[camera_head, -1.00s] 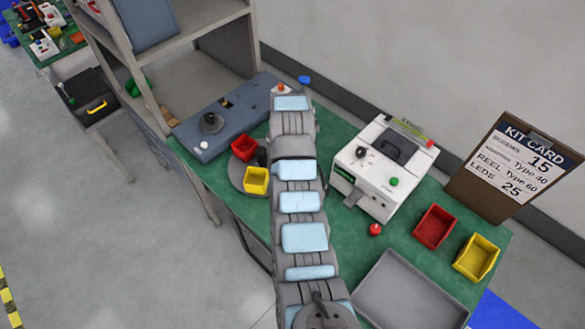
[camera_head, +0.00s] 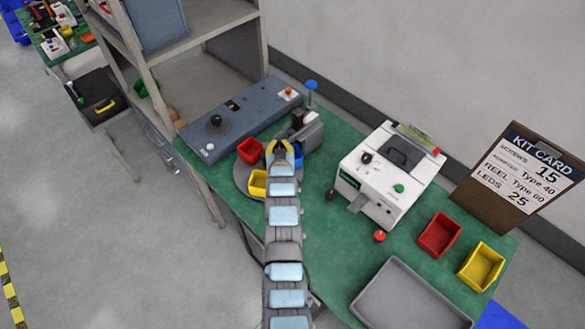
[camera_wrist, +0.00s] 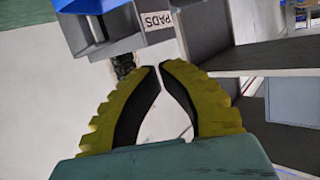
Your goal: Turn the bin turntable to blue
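The bin turntable (camera_head: 242,178) is a round grey disc on the green bench, partly hidden by my arm. On it are a red bin (camera_head: 250,150) at the back left, a yellow bin (camera_head: 257,185) at the front and a blue bin (camera_head: 298,156) at the right, mostly hidden behind my gripper. My gripper (camera_head: 280,147) appears over or beside the turntable's right side, close to the blue bin; contact cannot be told. In the wrist view, its yellow, black-lined fingers (camera_wrist: 159,68) nearly meet at the tips with nothing between them.
A blue-grey control panel (camera_head: 225,118) lies behind the turntable. A white machine (camera_head: 390,170) stands right of it. A loose red bin (camera_head: 439,235), a yellow bin (camera_head: 481,266) and a grey tray (camera_head: 408,297) are at the right. A shelf (camera_head: 262,40) rises at the back left.

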